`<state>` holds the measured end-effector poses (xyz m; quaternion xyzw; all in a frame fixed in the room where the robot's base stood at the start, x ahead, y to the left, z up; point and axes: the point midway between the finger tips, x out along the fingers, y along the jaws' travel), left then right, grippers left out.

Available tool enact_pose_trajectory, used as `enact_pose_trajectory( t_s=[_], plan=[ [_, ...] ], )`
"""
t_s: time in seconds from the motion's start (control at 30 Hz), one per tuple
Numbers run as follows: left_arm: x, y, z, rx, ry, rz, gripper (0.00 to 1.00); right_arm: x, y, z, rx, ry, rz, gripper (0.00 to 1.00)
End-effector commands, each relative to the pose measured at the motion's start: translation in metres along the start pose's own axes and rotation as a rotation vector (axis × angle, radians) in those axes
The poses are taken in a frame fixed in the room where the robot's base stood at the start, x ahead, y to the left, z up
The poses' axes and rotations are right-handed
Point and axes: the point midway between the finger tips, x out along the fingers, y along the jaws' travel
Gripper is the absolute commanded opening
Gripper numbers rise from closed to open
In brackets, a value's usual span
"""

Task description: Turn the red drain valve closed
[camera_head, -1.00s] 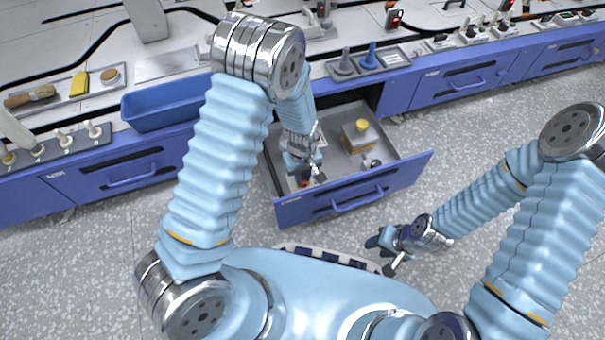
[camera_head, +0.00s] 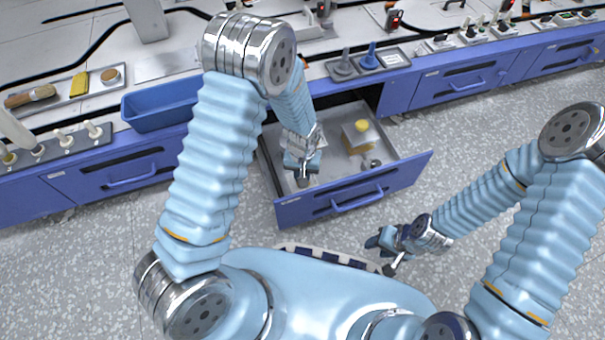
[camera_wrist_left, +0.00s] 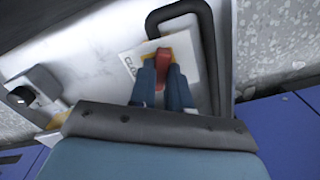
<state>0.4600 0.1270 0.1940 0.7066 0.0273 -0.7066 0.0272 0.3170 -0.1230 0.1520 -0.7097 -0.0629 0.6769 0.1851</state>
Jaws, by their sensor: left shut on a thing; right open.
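The red drain valve handle (camera_wrist_left: 163,57) shows in the left wrist view, between the fingertips of my left gripper (camera_wrist_left: 163,80). The left gripper is shut on it. A white card (camera_wrist_left: 192,62) with partly hidden lettering and a yellow patch lies behind the handle. In the head view my left gripper (camera_head: 302,172) reaches down into the open drawer (camera_head: 330,203), and the red handle is hidden there. My right gripper (camera_head: 382,252) is open and empty, out over the floor in front of the drawer.
A dark bent pipe (camera_wrist_left: 207,40) runs close around the card. A box with a yellow top (camera_head: 358,133) stands farther back in the drawer. A blue bin (camera_head: 165,112) sits on the bench edge at left. The floor right of the drawer is clear.

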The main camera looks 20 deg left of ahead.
Motion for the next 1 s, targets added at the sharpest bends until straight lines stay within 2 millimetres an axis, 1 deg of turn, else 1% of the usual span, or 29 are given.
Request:
enact_pose_trajectory(
  t_s=[0.7, 1.0],
  plan=[
    [0.0003, -0.0005, 0.0000, 0.674, 0.000, 0.001, 0.00, 0.0045, 0.0017, -0.0002, 0.000, 0.001, 0.000, 0.43],
    [0.0002, -0.0006, 0.0000, 0.903, -0.001, 0.000, 0.00, 0.0055, 0.0021, -0.0003, 0.000, 0.002, 0.000, 0.43]
  ],
)
